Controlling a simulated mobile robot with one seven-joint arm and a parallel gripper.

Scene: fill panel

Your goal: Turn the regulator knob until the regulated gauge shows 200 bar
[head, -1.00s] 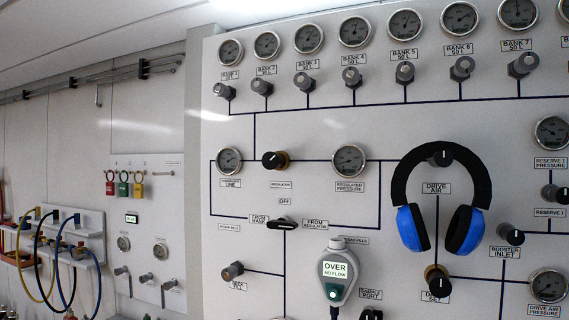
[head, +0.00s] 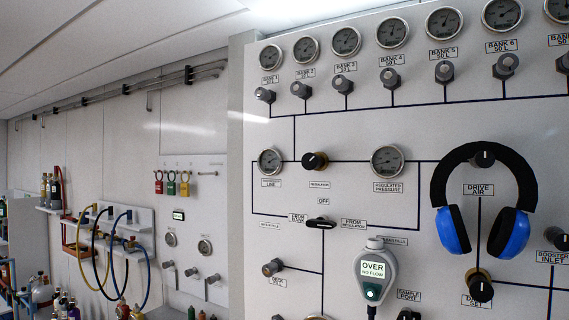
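A similar line gauge (head: 269,161) is to the knob's left. A black selector handle (head: 321,223) lies below the knob, between "FROM BANK" and "FROM REGULATOR" labels. My gripper is not in view.
Blue and black headphones (head: 485,200) hang over the right part of the panel. A grey handheld analyser (head: 374,272) reading "OVER NO FLOW" is at lower centre. Bank gauges and valve knobs line the top. Hoses (head: 105,250) and cylinders stand at left.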

